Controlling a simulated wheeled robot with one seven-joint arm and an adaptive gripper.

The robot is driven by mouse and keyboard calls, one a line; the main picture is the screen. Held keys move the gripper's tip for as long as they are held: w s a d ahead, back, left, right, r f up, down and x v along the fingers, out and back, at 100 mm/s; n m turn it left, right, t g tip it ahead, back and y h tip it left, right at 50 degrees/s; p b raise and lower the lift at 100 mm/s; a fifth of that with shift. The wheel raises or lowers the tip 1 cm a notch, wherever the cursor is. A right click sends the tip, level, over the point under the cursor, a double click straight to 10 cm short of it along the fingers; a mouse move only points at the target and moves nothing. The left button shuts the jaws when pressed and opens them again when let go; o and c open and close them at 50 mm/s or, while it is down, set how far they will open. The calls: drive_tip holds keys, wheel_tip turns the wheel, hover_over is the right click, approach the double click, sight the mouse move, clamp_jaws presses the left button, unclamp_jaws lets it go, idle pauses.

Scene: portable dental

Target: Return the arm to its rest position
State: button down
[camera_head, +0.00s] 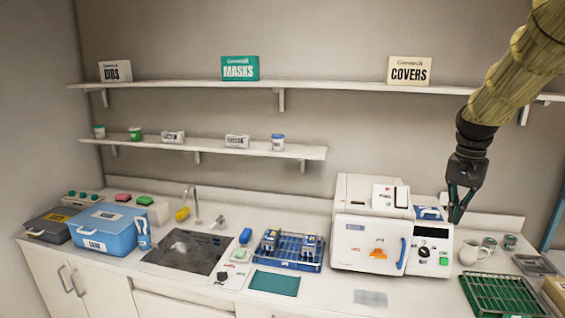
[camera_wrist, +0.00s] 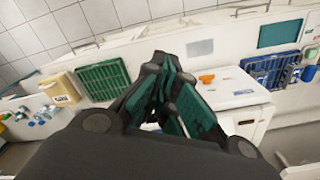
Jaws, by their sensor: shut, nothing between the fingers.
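My gripper (camera_head: 457,208) hangs from my arm at the right of the head view, fingers pointing down. It is shut and empty. It is in front of the right side of the white sterilizer unit (camera_head: 351,240), above the counter; whether it touches anything cannot be told, but it looks apart. In the wrist view my gripper (camera_wrist: 163,75) fills the middle with its dark and teal fingers together. The white unit (camera_wrist: 228,92) lies beyond the fingers there, partly hidden by them.
A white mug (camera_head: 471,252) and a green rack (camera_head: 498,294) stand right of the unit. A blue rack (camera_head: 287,251), a sink (camera_head: 188,251) and a blue box (camera_head: 107,230) are to the left. Two wall shelves (camera_head: 330,86) (camera_head: 220,148) hold boxes and tubs. Counter front is partly clear.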

drive_tip(key=w+a+f, duration=0.1)
drive_tip(key=w+f, duration=0.2)
drive_tip(key=f, duration=0.5)
drive_tip(key=s+a+f+n+b, duration=0.1)
drive_tip(key=s+a+f, duration=0.1)
drive_tip(key=f, duration=0.8)
drive_tip(key=s+a+f+n+b, duration=0.1)
drive_tip(key=s+a+f, duration=0.15)
drive_tip(key=f, duration=0.65)
drive_tip(key=s+a+f+n+b, duration=0.1)
drive_tip(key=s+a+f, duration=0.15)
drive_tip(key=f, duration=0.75)
drive_tip(key=s+a+f+n+b, duration=0.1)
drive_tip(key=s+a+f, duration=0.1)
drive_tip(key=s+f, duration=0.55)
drive_tip(key=s+a+f+n, duration=0.1)
drive_tip(key=s+a+f, duration=0.2)
drive_tip(key=s+f, duration=0.45)
drive_tip(key=s+a+f+n+b, duration=0.1)
drive_tip(key=s+a+f, duration=0.2)
drive_tip(key=s, duration=0.6)
drive_tip(key=s+a+f+n+b, duration=0.1)
drive_tip(key=s+a+f, duration=0.3)
drive_tip(key=s+f, duration=0.4)
drive_tip(key=shift+s+f+n, duration=0.2)
drive_tip(key=shift+s+n, duration=0.3)
drive_tip(key=shift+s, duration=0.55)
